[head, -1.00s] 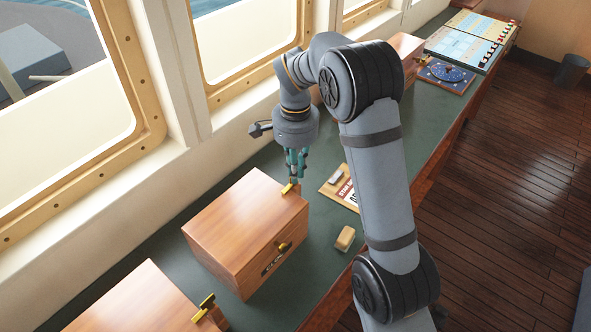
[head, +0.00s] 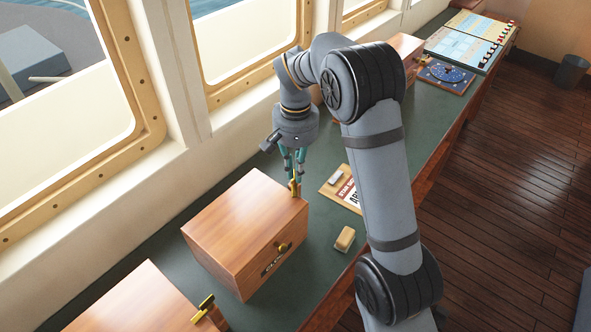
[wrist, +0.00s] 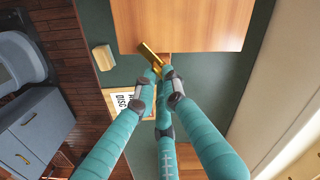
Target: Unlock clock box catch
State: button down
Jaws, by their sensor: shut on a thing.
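A wooden box (head: 245,225) stands on the green counter. It has a small label plate (head: 270,263) too small to read and a brass knob (head: 283,247) on its front. Its brass catch (head: 294,186) sits at the right-hand edge and now looks upright. My gripper (head: 296,192) points down at that edge, shut on the catch. In the wrist view the teal fingers of my gripper (wrist: 162,72) meet at the end of the brass catch (wrist: 149,54), beside the box (wrist: 190,25). The fingertips partly hide the catch.
A second wooden box (head: 140,303) with a brass catch (head: 206,305) is at lower left, and another (head: 405,42) is farther back. A small wooden block (head: 345,238) and a lettered board (head: 335,195) lie nearby. Windows line the left.

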jog(key=n, duration=0.5)
jog(key=shift+w+r+n+p, duration=0.1)
jog(key=shift+w+n+p, duration=0.05)
jog(key=shift+n+p, duration=0.2)
jog(key=shift+w+a+n+p, duration=0.1)
jog(key=shift+n+p, duration=0.25)
jog(key=shift+n, duration=1.7)
jog(key=c, duration=1.8)
grip_release()
notch_tip(320, 180, up, 12)
jog(key=shift+f, duration=0.1)
